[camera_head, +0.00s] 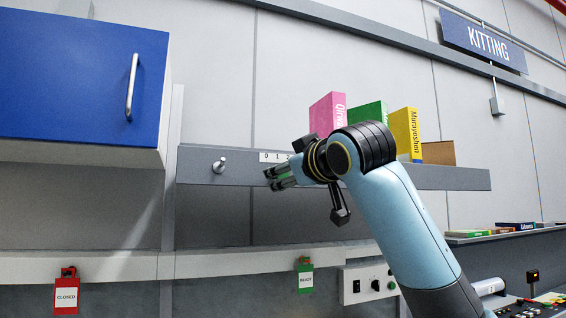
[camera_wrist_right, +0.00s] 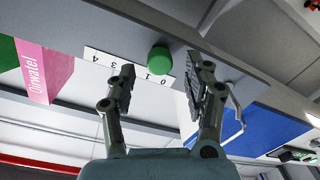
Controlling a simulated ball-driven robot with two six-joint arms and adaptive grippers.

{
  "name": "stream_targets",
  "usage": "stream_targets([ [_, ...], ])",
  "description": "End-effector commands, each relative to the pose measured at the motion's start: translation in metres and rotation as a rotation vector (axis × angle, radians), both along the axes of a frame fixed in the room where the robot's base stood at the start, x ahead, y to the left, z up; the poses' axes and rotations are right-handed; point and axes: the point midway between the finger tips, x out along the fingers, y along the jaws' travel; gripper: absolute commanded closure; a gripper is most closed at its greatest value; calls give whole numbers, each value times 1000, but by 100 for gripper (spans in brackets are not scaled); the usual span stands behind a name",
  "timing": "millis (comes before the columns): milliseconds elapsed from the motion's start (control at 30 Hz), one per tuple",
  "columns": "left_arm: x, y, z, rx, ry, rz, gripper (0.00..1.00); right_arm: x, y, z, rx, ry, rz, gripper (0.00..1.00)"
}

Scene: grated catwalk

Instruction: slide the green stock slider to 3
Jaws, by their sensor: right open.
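The green slider knob (camera_wrist_right: 159,60) shows in the right wrist view, beside a white scale strip (camera_wrist_right: 104,62) numbered 0 to 4. It stands near the 0 and 1 end; I cannot read its exact setting. My right gripper (camera_wrist_right: 164,64) is open, with one finger on each side of the knob and no clear grip on it. In the head view the right gripper (camera_head: 272,179) is at the front of the grey shelf, just below the strip (camera_head: 271,157). There the gripper and arm hide most of the slider. My left gripper is not in view.
Pink (camera_head: 326,114), green (camera_head: 367,113) and yellow (camera_head: 405,133) books stand on the shelf (camera_head: 455,178), with a cardboard box (camera_head: 439,153) at right. A metal peg (camera_head: 219,165) sticks out left of the gripper. A blue cabinet (camera_head: 70,75) hangs farther left.

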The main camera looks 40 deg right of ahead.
Motion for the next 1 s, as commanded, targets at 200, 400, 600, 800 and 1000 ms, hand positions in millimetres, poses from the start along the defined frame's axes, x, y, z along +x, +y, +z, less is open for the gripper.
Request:
stream_targets([
  [200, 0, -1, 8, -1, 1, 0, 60, 22, -4, 1, 0, 0, -1, 48],
  [400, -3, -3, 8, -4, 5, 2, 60, 25, -5, 0, -1, 0, 0, 48],
  [600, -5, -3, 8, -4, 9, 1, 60, 24, -5, 0, -1, 0, 0, 60],
  [800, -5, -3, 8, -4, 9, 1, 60, 24, -5, 0, -1, 0, 0, 86],
  [1000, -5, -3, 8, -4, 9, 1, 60, 24, -5, 0, -1, 0, 0, 100],
])
